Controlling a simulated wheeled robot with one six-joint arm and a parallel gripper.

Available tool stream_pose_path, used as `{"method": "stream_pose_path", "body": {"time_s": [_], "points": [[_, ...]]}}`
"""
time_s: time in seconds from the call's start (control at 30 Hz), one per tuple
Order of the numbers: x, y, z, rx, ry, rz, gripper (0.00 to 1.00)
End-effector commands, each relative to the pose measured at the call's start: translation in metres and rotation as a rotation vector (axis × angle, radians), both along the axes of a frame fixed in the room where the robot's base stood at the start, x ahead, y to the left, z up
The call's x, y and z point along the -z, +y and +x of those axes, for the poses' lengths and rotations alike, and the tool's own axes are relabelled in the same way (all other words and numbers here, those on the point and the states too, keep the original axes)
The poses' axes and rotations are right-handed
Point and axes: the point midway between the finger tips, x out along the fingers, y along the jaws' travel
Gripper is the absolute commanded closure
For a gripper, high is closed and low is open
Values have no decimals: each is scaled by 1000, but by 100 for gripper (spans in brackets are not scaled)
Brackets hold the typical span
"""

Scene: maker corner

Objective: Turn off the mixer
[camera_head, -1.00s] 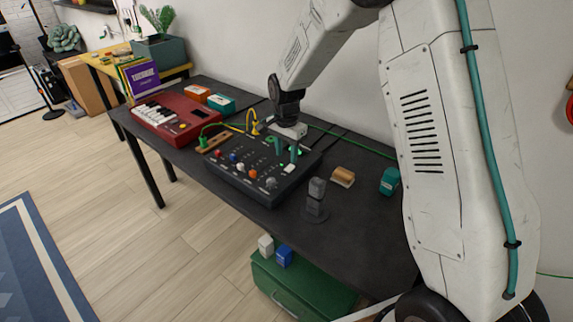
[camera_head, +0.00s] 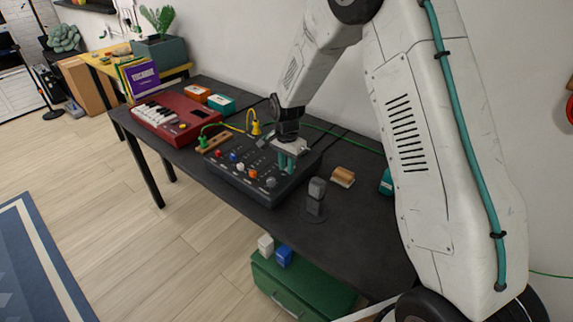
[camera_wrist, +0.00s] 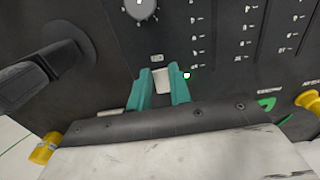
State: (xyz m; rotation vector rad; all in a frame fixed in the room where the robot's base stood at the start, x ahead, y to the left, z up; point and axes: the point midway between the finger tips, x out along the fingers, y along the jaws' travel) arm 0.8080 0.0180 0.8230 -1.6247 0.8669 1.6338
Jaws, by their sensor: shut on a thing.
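The mixer (camera_head: 262,196) is a dark box with coloured knobs on the black table. In the wrist view its panel (camera_wrist: 128,62) fills much of the picture. My gripper (camera_head: 287,166) is low over the mixer's right end, fingers pointing down. In the wrist view its teal fingers (camera_wrist: 158,92) are closed around a small white switch (camera_wrist: 163,78), one on each side. In the head view the fingers hide this switch. A small green light (camera_wrist: 187,75) shows lit beside the right finger.
A grey microphone-like thing (camera_head: 316,196) stands just right of the mixer, with a wooden block (camera_head: 342,177) behind it. A red keyboard (camera_head: 178,122) and green and yellow cable plugs (camera_head: 254,125) lie to the left. The table's front right is bare.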

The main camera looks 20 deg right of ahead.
Motion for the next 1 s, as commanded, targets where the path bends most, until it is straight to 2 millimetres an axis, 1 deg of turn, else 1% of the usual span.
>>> {"method": "stream_pose_path", "body": {"time_s": [0.4,0.7,0.73,0.77,0.8,1.0], "points": [[-3,-7,5,3,137,204,100],[-3,-7,4,0,142,212,100],[-3,-7,4,0,142,212,72],[-3,-7,4,0,142,212,63],[-3,-7,4,0,142,212,58],[-3,-7,4,0,142,211,58]]}}
